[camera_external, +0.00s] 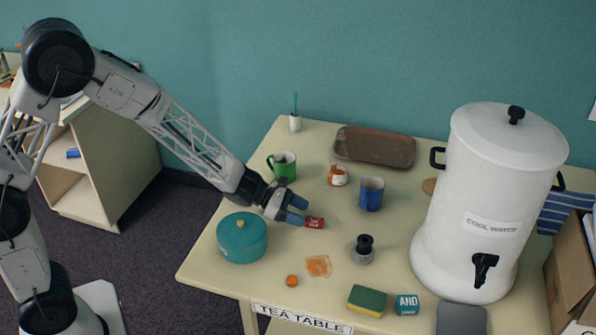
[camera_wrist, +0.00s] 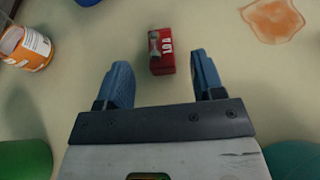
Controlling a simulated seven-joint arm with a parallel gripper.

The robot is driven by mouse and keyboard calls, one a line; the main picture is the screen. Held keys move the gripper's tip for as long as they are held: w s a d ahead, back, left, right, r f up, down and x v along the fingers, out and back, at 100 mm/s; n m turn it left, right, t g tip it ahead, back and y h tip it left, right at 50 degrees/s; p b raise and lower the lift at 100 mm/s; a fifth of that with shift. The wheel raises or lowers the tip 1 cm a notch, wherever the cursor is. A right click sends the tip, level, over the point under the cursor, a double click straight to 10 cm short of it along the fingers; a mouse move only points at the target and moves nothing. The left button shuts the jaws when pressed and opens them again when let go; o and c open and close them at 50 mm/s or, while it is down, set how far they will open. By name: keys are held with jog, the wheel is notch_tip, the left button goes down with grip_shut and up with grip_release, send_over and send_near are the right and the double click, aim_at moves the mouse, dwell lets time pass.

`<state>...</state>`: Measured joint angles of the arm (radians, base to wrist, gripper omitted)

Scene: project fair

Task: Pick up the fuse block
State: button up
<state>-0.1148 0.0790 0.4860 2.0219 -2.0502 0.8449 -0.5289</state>
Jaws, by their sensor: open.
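The fuse block is a small red block (camera_external: 315,222) with pale lettering and a small picture on it, lying on the tea table. In the wrist view the red block (camera_wrist: 162,50) is just ahead of my gripper (camera_wrist: 160,78). Its near end shows between the two blue fingertips, with a gap on both sides. In the external view my gripper (camera_external: 299,211) is low over the table, fingers spread towards the block. It is open and empty. I cannot tell the exact height of the fingertips above the table.
A teal lidded pot (camera_external: 242,240) and a green mug (camera_external: 281,168) flank my gripper. An orange-labelled jar (camera_external: 338,176), a blue cup (camera_external: 371,195), a dark knob-topped item (camera_external: 363,250) and an orange patch (camera_external: 318,266) surround the block. A white urn (camera_external: 480,200) stands right.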

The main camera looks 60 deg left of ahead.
aim_at(320, 221)
jog(key=shift+x, duration=2.05)
jog(key=c, duration=1)
jog(key=shift+r, duration=0.15)
notch_tip(320, 221, up, 10)
